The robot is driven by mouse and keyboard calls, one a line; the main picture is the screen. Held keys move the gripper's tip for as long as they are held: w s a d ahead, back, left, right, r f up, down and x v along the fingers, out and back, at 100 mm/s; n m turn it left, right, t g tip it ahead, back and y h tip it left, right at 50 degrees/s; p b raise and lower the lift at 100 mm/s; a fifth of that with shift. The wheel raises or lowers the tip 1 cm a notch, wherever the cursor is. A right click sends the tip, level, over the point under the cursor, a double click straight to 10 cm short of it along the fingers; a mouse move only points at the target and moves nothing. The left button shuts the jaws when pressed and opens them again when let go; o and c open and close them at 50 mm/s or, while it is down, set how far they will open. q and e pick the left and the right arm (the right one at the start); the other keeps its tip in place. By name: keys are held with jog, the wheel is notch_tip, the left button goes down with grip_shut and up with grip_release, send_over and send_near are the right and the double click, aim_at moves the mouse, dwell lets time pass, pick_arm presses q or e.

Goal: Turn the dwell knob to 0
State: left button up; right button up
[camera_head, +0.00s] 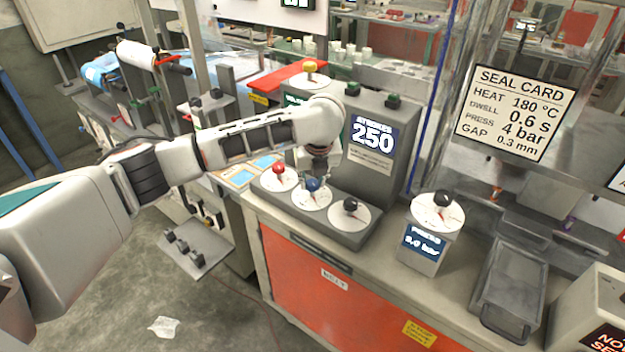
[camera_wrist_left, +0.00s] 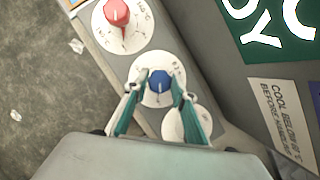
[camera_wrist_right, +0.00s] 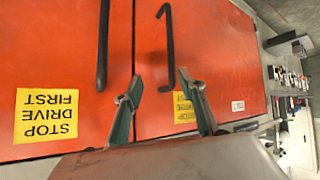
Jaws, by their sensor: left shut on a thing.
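Three knobs on white dials sit on the sloped grey panel: a red knob (camera_head: 279,168), a blue knob (camera_head: 313,184) and a black knob (camera_head: 350,204). I cannot read which one is labelled dwell. My left gripper (camera_head: 316,178) reaches down over the blue knob and is shut on it. In the left wrist view the blue knob (camera_wrist_left: 160,81) sits between the fingertips, its pale mark visible; the dial's numbers are too small to read. The red knob (camera_wrist_left: 116,12) is beside it. My right gripper (camera_wrist_right: 158,88) is open and empty, facing orange cabinet doors.
A seal card (camera_head: 515,112) reads dwell 0.6 s. A grey box with a display reading 250 (camera_head: 373,138) stands behind the dials. A press dial unit (camera_head: 425,250) with a black knob stands to the right, beside a grey tray (camera_head: 511,285). Dark door handles (camera_wrist_right: 168,45) are near my right gripper.

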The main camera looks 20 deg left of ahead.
pick_arm(q)
jog(key=n+g+y, duration=0.1)
jog(key=n, duration=0.5)
jog(key=shift+w+d+n+g+y, duration=0.1)
jog(key=shift+d+n+g+y, duration=0.1)
jog(key=shift+n+g+y, duration=0.15)
jog(key=n+g, duration=0.1)
jog(key=n, duration=0.2)
jog(key=n+g, duration=0.1)
jog(key=n, duration=0.2)
jog(key=shift+w+n+g+y, duration=0.15)
jog(key=shift+n+g+y, duration=0.1)
jog(key=shift+g+y, duration=0.1)
dwell(0.3)
jog(key=o, duration=1.1)
jog(key=v, duration=1.2)
